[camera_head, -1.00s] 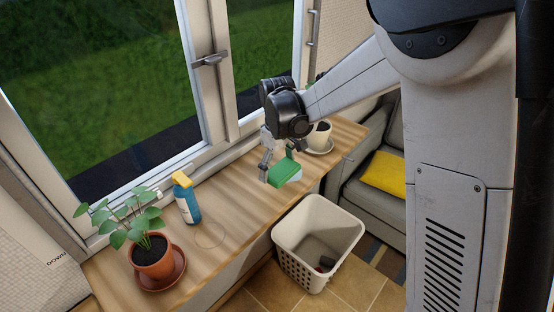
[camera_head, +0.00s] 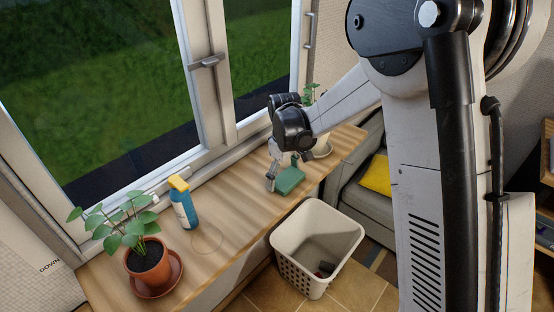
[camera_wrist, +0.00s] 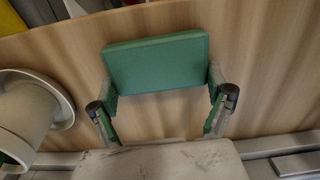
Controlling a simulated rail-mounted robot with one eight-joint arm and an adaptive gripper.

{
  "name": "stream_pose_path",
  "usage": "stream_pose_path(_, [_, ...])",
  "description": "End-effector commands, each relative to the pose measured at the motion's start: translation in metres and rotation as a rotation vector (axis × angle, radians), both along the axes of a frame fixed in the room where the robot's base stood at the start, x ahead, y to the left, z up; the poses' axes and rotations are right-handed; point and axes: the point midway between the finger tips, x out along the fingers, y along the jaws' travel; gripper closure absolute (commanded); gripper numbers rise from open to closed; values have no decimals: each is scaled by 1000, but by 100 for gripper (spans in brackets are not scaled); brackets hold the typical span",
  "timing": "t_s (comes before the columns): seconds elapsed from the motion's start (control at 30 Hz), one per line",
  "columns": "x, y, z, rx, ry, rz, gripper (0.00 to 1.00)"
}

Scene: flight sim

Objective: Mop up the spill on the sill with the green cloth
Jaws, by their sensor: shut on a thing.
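The green cloth (camera_head: 289,182) is a folded, block-like pad on the far half of the wooden sill (camera_head: 235,212). My gripper (camera_head: 281,174) is shut on it. In the wrist view, the cloth (camera_wrist: 157,62) lies between and beyond the two fingers of my gripper (camera_wrist: 162,102). It is low over the sill; I cannot tell whether it touches. The spill (camera_head: 207,240) shows as a faint, clear, round outline on the sill, between the spray bottle and the front edge. It lies left of and nearer than my gripper, apart from the cloth.
A blue spray bottle (camera_head: 184,207) with a yellow top and a potted plant (camera_head: 148,262) on a saucer stand left. A white pot (camera_head: 322,143) on a saucer stands close behind the cloth, right. A white bin (camera_head: 312,252) stands below the front edge. Window frames line the back.

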Motion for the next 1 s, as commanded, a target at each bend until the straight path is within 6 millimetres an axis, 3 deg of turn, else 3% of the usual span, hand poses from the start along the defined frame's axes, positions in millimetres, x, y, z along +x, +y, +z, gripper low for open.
stream_pose_path(0.47, [26, -18, 2, -1, -1, 13, 44])
stream_pose_path(1.0, [-7, 8, 2, 0, 0, 6, 44])
